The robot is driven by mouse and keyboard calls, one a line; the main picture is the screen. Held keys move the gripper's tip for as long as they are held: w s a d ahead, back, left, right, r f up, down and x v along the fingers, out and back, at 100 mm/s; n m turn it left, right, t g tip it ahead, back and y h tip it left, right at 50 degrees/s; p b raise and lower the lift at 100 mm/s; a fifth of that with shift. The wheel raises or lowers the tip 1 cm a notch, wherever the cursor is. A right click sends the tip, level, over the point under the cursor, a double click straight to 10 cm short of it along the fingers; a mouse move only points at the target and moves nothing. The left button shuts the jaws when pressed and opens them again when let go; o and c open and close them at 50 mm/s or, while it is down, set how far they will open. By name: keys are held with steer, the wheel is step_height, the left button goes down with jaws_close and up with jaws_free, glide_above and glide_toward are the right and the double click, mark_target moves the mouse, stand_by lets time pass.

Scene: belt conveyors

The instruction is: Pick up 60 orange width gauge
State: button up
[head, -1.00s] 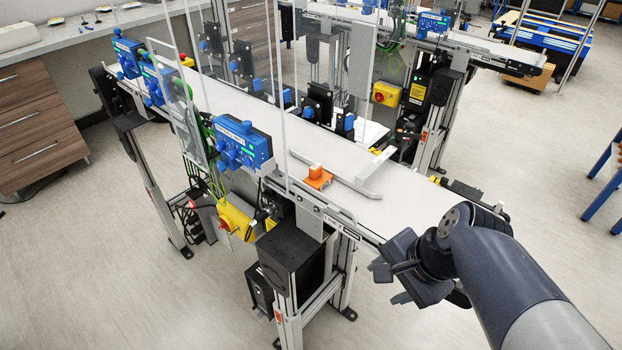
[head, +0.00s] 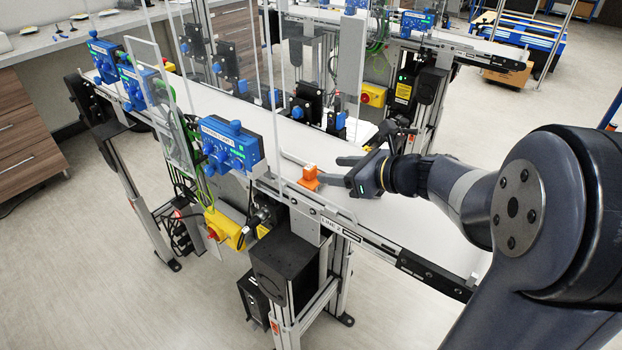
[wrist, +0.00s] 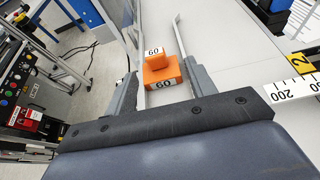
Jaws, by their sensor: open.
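The orange width gauge (head: 308,178) is a stepped block standing on the near conveyor belt by its front edge. In the wrist view the gripper (wrist: 160,95) is open, and the gauge sits ahead of and between the two fingers. The gauge appears apart from both fingers.
A clear upright panel (head: 279,120) and a blue control box (head: 232,147) stand along the belt's front side. A light guide rail (wrist: 182,50) runs beside the gauge. A white ruler (wrist: 295,87) lies at the right of the wrist view. The belt (head: 255,115) beyond is clear.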

mark_target(314, 170)
steer(key=x, duration=0.5)
steer(key=shift+s+a+f, duration=0.15)
steer(key=shift+a+f, duration=0.05)
steer(key=shift+a, duration=0.3)
steer(key=shift+w+a+f, duration=0.25)
steer(key=shift+w+a, duration=0.15)
steer(key=shift+a, duration=0.05)
steer(key=shift+c, duration=0.3)
jaws_close()
